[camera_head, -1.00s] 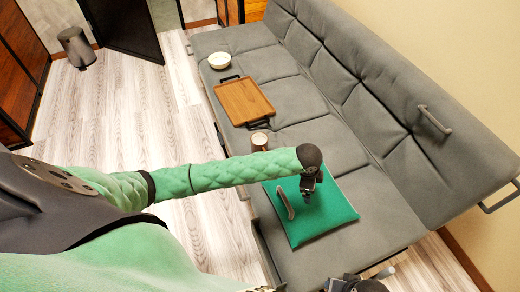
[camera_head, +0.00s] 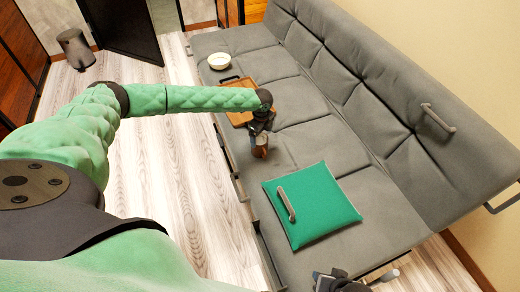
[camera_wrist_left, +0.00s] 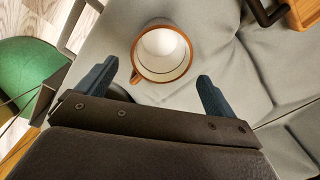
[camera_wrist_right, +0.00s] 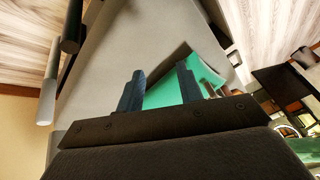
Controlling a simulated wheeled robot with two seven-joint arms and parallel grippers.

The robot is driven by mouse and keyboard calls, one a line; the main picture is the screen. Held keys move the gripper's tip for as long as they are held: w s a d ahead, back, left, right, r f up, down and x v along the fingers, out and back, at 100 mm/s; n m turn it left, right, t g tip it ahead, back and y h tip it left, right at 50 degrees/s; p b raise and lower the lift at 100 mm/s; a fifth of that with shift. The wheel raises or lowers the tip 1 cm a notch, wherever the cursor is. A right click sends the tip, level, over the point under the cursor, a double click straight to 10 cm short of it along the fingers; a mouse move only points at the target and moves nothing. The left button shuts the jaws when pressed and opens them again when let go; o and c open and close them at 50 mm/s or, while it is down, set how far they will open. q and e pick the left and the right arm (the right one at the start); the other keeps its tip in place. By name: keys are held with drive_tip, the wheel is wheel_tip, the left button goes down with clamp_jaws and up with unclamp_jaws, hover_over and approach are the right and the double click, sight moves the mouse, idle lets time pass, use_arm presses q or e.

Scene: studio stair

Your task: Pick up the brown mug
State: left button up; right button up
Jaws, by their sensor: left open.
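The brown mug (camera_wrist_left: 163,45) stands upright on the grey sofa seat in the left wrist view, with a brown rim and a pale, empty inside. My left gripper (camera_wrist_left: 155,72) is open above and beside it. One finger shows on each side of the picture, with the mug just ahead of the gap. In the head view the mug (camera_head: 259,141) is partly hidden by my left gripper (camera_head: 260,150). My right gripper (camera_wrist_right: 160,78) is open and empty over the front end of the sofa. Only part of it shows at the bottom of the head view.
A wooden tray (camera_head: 231,82) with dark handles lies just behind the mug, partly covered by my left arm. A white bowl (camera_head: 219,61) sits farther back. A green cushion (camera_head: 318,204) with a grey handle-like bar (camera_head: 286,204) lies nearer on the seat.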

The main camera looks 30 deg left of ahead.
sight(260, 144)
use_arm(q)
drive_tip(key=shift+w+a+f, duration=0.1)
drive_tip(key=shift+a+f, duration=0.2)
drive_tip(key=shift+f, duration=0.3)
drive_tip(key=shift+w+a+f, duration=0.1)
drive_tip(key=shift+a+f, duration=0.2)
drive_tip(key=shift+f, duration=0.25)
drive_tip(key=f, duration=0.2)
drive_tip(key=f+p, duration=0.1)
drive_tip(key=f, duration=0.1)
drive_tip(key=shift+d+f, duration=0.2)
drive_tip(key=shift+f, duration=0.6)
drive_tip(key=c, duration=1.3)
use_arm(e)
drive_tip(key=v, duration=0.3)
drive_tip(key=shift+w+r, duration=0.15)
drive_tip(key=shift+w, duration=0.1)
